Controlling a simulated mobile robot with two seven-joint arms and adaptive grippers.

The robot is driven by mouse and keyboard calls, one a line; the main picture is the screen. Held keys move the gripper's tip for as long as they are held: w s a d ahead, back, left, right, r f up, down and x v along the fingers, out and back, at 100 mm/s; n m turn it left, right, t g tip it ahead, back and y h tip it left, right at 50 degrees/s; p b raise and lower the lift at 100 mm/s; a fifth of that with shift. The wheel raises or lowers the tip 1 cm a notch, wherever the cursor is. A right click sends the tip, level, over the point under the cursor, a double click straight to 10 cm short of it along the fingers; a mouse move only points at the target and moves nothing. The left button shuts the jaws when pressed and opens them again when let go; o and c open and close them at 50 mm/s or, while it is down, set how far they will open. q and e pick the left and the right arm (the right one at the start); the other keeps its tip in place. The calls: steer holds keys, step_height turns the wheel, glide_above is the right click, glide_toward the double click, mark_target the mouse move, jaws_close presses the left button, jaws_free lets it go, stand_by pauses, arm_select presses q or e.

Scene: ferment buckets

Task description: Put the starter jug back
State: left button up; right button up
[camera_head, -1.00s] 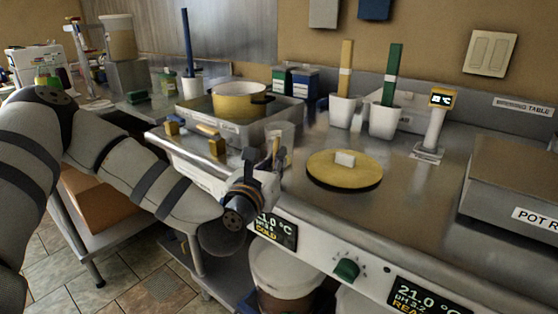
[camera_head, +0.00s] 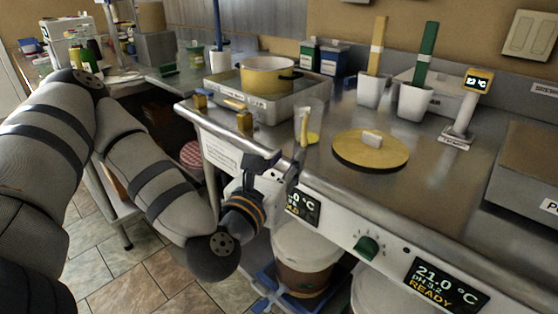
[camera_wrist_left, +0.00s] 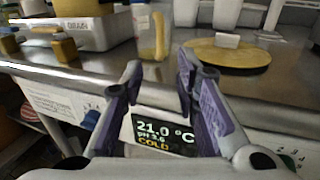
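A clear jug with a yellowish handle or strip (camera_head: 303,128), which looks like the starter jug, stands upright near the front edge of the steel table. A small yellow patch (camera_head: 313,139) shows at its base. The jug also shows in the left wrist view (camera_wrist_left: 153,36), beyond the fingers. My left gripper (camera_head: 275,160) is in front of the table edge, lower than the jug and apart from it. In the left wrist view its two purple-grey fingers (camera_wrist_left: 160,66) are spread with nothing between them. My right gripper is not in view.
A yellow pot (camera_head: 268,75) sits in a metal tray (camera_head: 222,93) left of the jug. A round yellow lid (camera_head: 370,152) lies to the right. White cups (camera_head: 413,102) with paddles stand behind. Displays and a green knob (camera_head: 367,247) line the front panel. A bucket (camera_head: 303,262) stands below.

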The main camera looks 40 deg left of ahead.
arm_select(q)
steer(key=s+d+f+m+g+h, duration=0.25)
steer(key=s+d+f+m, duration=0.2)
steer(key=f+m, duration=0.25)
steer(key=s+d+f+m+g+h+p, duration=0.1)
steer(key=s+d+f+m+g+h, duration=0.1)
steer(key=s+d+f+m+g, duration=0.4)
steer(key=s+d+f+m+g+h, duration=0.1)
steer(key=s+d+f+m+h, duration=0.15)
steer(key=f+m, duration=0.55)
steer(key=s+a+f+m+g+y, duration=0.1)
steer(key=s+a+f+m+g, duration=0.1)
steer(key=s+m, duration=0.3)
steer(key=s+a+f+m+g, duration=0.1)
steer(key=s+f+m+g, duration=0.2)
steer(key=s+m, duration=0.3)
steer(key=s+a+f+m+g+y, duration=0.1)
steer(key=s+a+f+m+g, duration=0.1)
steer(key=s+m, duration=0.4)
steer(key=s+f+g, duration=0.1)
steer(key=s+g, duration=0.1)
steer(key=s, duration=0.3)
steer(key=shift+a+f+g+y, duration=0.2)
steer(key=shift+a+g+y, duration=0.1)
steer(key=shift+a+g, duration=0.05)
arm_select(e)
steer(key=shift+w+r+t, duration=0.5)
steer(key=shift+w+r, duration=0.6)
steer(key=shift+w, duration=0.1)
